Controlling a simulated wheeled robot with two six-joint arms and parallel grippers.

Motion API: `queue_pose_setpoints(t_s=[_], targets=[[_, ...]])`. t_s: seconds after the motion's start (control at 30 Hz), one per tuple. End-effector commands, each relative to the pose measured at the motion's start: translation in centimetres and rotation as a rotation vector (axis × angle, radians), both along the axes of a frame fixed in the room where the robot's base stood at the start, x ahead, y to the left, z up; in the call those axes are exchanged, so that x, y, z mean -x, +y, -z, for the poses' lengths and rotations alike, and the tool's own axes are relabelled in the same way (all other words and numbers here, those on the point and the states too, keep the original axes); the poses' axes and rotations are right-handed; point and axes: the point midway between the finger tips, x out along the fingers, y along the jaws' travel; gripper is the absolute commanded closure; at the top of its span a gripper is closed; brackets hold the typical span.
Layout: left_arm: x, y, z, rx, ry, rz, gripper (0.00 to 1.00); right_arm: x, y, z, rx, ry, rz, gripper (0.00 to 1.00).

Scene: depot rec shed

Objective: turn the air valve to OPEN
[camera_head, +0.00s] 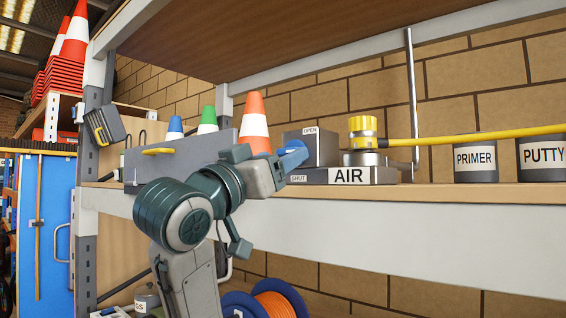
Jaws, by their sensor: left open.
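The air valve has a yellow hub (363,128) above a grey base (345,176) marked AIR, on the shelf. Its long yellow lever (470,137) runs from the hub to the right, past the picture's right edge. A grey block (322,150) left of the hub carries an OPEN label (310,130). A SHUT label (298,178) is low on the base's left end. My left gripper (293,156), with blue fingertips, is in front of the block, left of the hub and apart from the lever. It is open; the space between its fingers is hard to see. My right gripper is out of view.
PRIMER (475,160) and PUTTY (542,155) cans stand at right, by the lever. A grey box (185,158) with small blue, green and orange cones (254,125) is at left. A metal upright (411,95) stands behind the valve. An orange reel (275,300) is below.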

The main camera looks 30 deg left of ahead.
Motion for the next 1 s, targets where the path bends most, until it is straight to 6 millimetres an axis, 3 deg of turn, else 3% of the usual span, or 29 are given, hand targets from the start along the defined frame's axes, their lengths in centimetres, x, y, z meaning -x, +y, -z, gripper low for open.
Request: queue_pose_setpoints(t_s=[0.1, 0.4, 1.0], targets=[[2.5, 0.2, 1.5, -0.003, -0.006, -0.004, 0.36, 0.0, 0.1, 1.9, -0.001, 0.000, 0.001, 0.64], [7.1, 0.5, 3.2, -0.001, -0.003, -0.002, 0.36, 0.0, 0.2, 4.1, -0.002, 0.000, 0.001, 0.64], [7.9, 0.6, 3.4, 0.000, 0.001, 0.000, 0.36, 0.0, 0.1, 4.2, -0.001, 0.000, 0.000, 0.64]])
